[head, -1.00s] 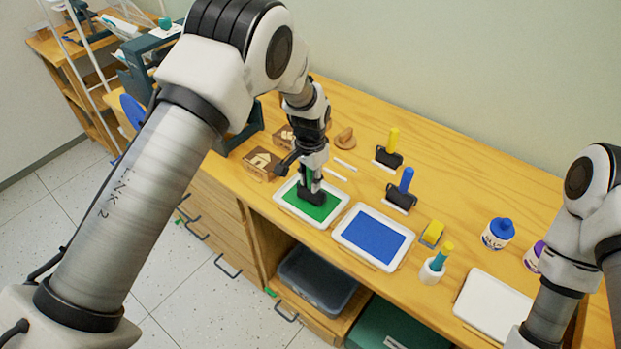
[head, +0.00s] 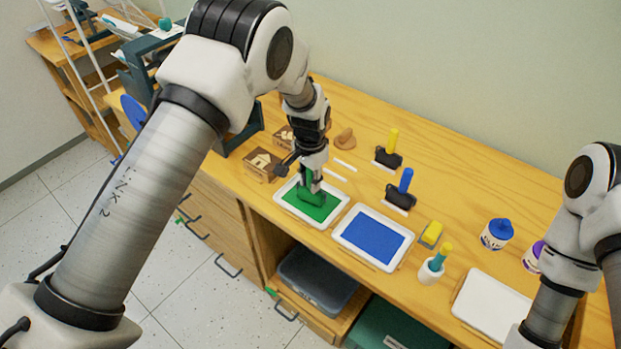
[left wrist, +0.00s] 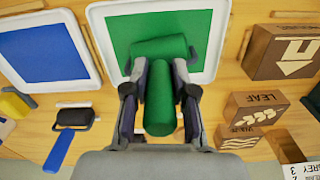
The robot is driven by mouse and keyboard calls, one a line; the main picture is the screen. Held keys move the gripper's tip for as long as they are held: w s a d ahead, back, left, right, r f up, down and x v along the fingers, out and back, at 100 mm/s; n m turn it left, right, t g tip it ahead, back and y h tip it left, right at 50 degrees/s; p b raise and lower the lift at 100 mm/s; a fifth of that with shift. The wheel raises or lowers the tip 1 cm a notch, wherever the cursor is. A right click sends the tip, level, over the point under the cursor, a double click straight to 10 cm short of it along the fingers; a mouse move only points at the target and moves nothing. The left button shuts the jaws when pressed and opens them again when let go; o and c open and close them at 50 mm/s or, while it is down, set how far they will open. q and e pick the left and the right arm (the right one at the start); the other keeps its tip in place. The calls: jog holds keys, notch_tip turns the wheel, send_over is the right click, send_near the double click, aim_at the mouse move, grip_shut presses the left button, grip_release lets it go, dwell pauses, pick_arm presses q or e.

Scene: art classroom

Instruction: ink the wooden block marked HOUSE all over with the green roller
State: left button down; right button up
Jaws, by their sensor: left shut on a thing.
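The green roller (head: 311,196) is held upright by its green handle in my left gripper (head: 312,172). Its roller head, now green, sits on the green ink in the white-rimmed tray (head: 283,208). In the left wrist view the gripper (left wrist: 160,85) is shut around the roller's handle (left wrist: 160,105), and the green head (left wrist: 160,47) lies over the green pad. The wooden block with the pale house picture (head: 262,162) stands just left of the tray; in the left wrist view the block (left wrist: 283,55) is at the upper right, apart from the roller. My right gripper is out of view.
A blue ink tray (head: 374,237) is beside the green one. Blue (head: 403,187) and yellow (head: 390,150) rollers stand behind. Blocks marked LEAF (left wrist: 262,97) and, it seems, WAVE (left wrist: 243,130) are close to the house block. A white tray (head: 492,306) lies at the right.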

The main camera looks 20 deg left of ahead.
pick_arm(q)
notch_tip(320, 180, up, 7)
jog(key=p, duration=0.5)
jog(key=shift+f, duration=0.1)
jog(key=shift+w, duration=0.1)
dwell(0.4)
jog(key=shift+w+r+b, duration=0.3)
jog(key=shift+b, duration=0.25)
jog(key=shift+s+a+b, duration=0.1)
jog(key=shift+s+b, duration=0.3)
jog(key=s+a+f+n+b, duration=0.1)
jog(key=s+f+n, duration=0.2)
jog(key=s, duration=0.6)
jog(key=shift+s+a+n+b, duration=0.3)
jog(key=shift+a+n+b, duration=0.05)
jog(key=shift+n, duration=0.75)
